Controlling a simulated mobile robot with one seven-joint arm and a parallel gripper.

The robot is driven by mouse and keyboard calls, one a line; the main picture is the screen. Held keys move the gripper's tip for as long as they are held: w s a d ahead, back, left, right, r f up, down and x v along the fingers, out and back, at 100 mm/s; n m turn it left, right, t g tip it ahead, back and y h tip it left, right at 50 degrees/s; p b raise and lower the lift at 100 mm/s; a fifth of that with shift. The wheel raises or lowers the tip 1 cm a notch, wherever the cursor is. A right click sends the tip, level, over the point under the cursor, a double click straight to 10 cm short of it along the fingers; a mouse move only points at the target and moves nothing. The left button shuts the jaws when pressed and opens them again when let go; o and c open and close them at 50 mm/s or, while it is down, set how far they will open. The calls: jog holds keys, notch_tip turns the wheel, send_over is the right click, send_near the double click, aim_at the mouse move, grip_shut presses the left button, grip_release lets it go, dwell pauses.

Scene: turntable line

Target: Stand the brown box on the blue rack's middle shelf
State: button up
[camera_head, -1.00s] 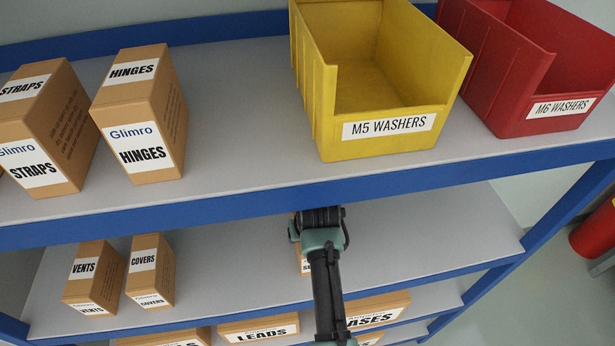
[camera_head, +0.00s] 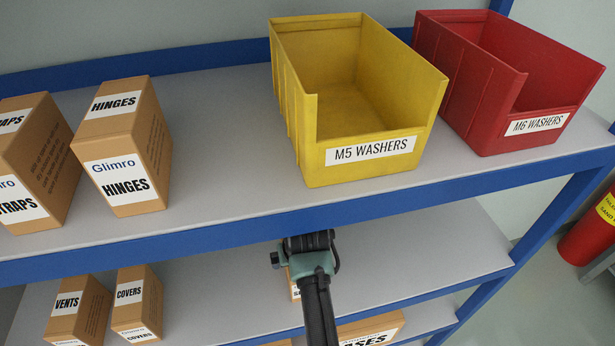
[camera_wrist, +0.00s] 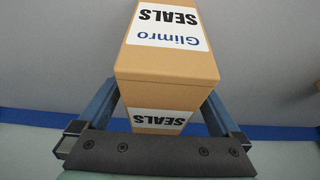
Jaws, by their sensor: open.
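The brown box marked SEALS (camera_wrist: 168,75) fills the middle of the wrist view. In the head view only a sliver of it (camera_head: 294,291) shows beside my gripper. It appears upright at the blue rack's middle shelf (camera_head: 400,255); its base is hidden, so I cannot tell its contact there. My gripper (camera_wrist: 160,100) is open, with one finger on each side of the box. In the head view my gripper (camera_head: 308,250) reaches in beneath the upper shelf's blue front edge, and its fingers are hidden.
The upper shelf (camera_head: 225,150) holds a HINGES box (camera_head: 125,160), a STRAPS box, a yellow bin (camera_head: 310,150) and a red bin (camera_head: 480,95). VENTS (camera_head: 75,315) and COVERS (camera_head: 137,300) boxes stand left on the middle shelf. The shelf's right part is clear.

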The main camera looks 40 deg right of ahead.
jog(key=shift+v, duration=0.9)
jog(key=s+a, duration=0.1)
jog(key=s, duration=0.2)
jog(key=s+a+b, duration=0.1)
jog(key=s+a, duration=0.1)
jog(key=s, duration=0.1)
jog(key=s+a+b, duration=0.1)
jog(key=s, duration=0.2)
jog(key=shift+s+a+f, duration=0.25)
jog(key=shift+s+a, duration=0.1)
jog(key=shift+s+a+r+b, duration=0.1)
jog(key=shift+s+a+b, duration=0.2)
jog(key=shift+s, duration=0.25)
